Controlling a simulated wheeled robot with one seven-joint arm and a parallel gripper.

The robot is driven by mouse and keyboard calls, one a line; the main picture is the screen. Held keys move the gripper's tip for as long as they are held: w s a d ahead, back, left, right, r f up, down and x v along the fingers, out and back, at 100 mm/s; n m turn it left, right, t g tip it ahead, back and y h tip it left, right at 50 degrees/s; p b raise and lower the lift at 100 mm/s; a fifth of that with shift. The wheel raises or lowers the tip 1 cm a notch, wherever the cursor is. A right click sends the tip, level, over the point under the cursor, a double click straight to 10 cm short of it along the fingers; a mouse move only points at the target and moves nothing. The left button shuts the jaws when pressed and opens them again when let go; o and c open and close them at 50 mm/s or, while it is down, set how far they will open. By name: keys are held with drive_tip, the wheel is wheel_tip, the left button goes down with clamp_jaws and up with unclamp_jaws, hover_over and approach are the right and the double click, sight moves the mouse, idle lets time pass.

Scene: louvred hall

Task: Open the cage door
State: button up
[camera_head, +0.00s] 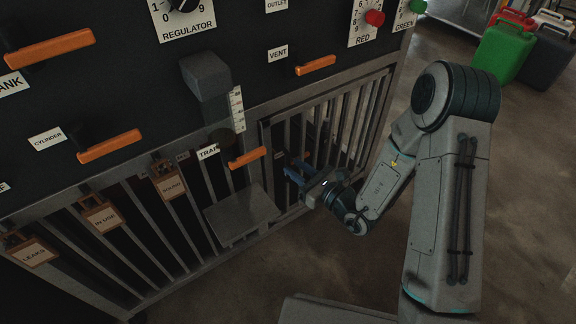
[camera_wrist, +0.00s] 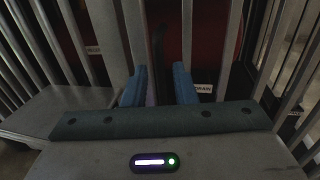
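The cage door (camera_head: 266,150) is a grey barred panel in a metal frame, below the dark control panel. It looks shut in its frame. My gripper (camera_head: 290,172) is at the lower left part of the door, its blue fingers pointing at the bars. In the wrist view my gripper (camera_wrist: 160,86) has its two blue fingers apart, with a grey bar (camera_wrist: 133,30) just ahead of the left finger. A thin dark upright strip shows between the fingers; I cannot tell whether it is a handle or a gap. No contact is clear.
A grey shelf (camera_head: 241,216) juts out left of my gripper, below an orange lever (camera_head: 247,157). More orange levers (camera_head: 110,146) and hanging tags (camera_head: 102,216) are at left. A red object (camera_wrist: 200,45) stands behind the bars. Open floor (camera_head: 345,245) lies in front; green canister (camera_head: 505,50) at far right.

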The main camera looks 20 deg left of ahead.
sight(288, 179)
drive_tip(key=shift+b+x, duration=0.3)
drive_tip(key=shift+x, duration=1.45)
clamp_jaws()
